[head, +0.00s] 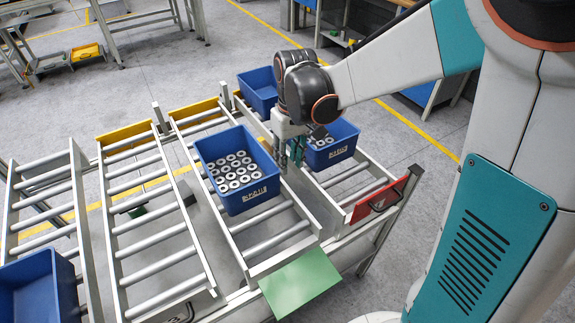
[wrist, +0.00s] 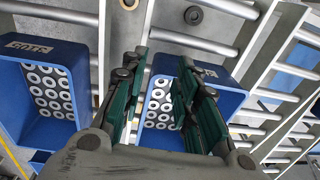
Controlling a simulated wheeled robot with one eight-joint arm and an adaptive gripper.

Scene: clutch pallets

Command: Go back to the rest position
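My gripper (head: 297,152) hangs at the inner edge of the right blue crate (head: 343,137), beside the middle blue crate (head: 250,197). In the wrist view the two green-padded fingers of my gripper (wrist: 160,88) stand apart with nothing clearly held between them. Metal rings (head: 232,170) lie in rows inside the middle crate. The right crate also holds rings, partly hidden by my gripper. In the wrist view, rings (wrist: 157,105) show in a blue crate behind the fingers, and more rings (wrist: 48,90) in a crate at left.
The crates sit on sloped roller lanes (head: 150,215). Another blue crate (head: 258,85) stands behind, and an empty-looking blue bin (head: 38,290) is at lower left. A green plate (head: 300,283) and a red plate (head: 380,200) mark lane ends. Grey floor lies open beyond.

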